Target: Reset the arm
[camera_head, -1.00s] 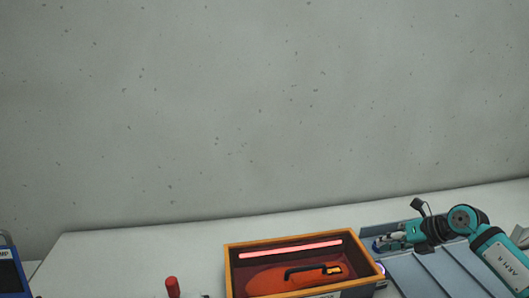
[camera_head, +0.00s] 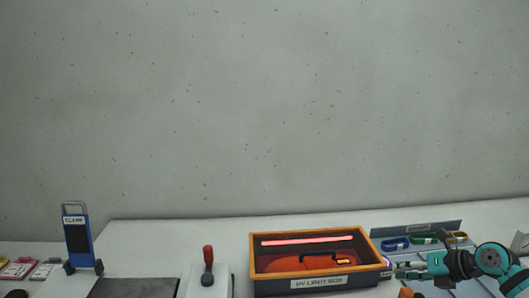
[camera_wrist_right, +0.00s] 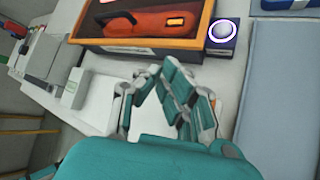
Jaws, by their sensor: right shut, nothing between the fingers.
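My right gripper (camera_head: 402,270) is at the right side of the orange-rimmed UV light box (camera_head: 262,277), apart from any held object. In the right wrist view its teal and grey fingers (camera_wrist_right: 158,78) are shut with nothing between them, above the white table. The UV light box also shows there at the top (camera_wrist_right: 152,44). Inside the box lie a red glowing tube (camera_head: 308,240) and an orange item (camera_head: 300,262) with a black handle-like part. My left gripper is not in view.
A round button unit (camera_wrist_right: 222,33) sits beside the box. A red-handled device (camera_head: 208,270), a blue cart-like stand (camera_head: 78,240) and a dark mat (camera_head: 130,288) stand to the left. A blue-grey tray (camera_head: 420,228) with several coloured rings is behind my right arm.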

